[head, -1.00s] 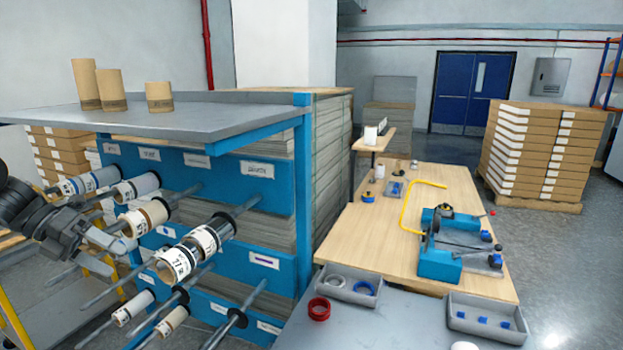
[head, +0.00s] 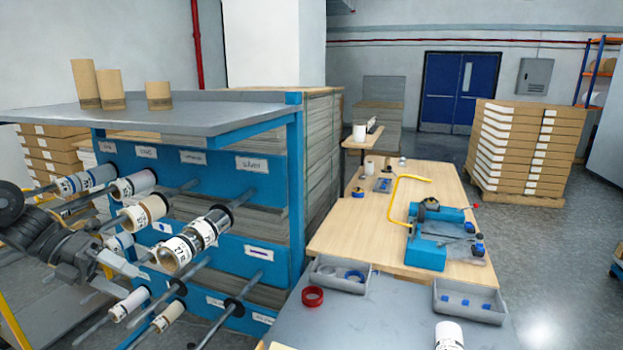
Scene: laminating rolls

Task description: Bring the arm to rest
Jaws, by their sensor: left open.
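My left gripper (head: 122,278) comes in from the left edge and is open. Its fingers are in front of the blue roll rack (head: 262,225), near the rods of the lower rows, and I see nothing between them. A roll with printed labels (head: 185,250) hangs on a rod just right of the fingers. Other rolls (head: 145,212) hang on rods above and behind the gripper. Smaller rolls (head: 130,303) sit on the bottom rods below it. I cannot tell whether the fingers touch any rod. My right gripper is not in view.
Rods stick out from the rack towards me. Cardboard cores (head: 110,88) stand on its grey top (head: 190,118). To the right, a wooden bench (head: 345,230) holds a blue device (head: 428,245). A grey table (head: 375,315) in front carries trays, a red ring (head: 313,296) and a white roll (head: 449,336).

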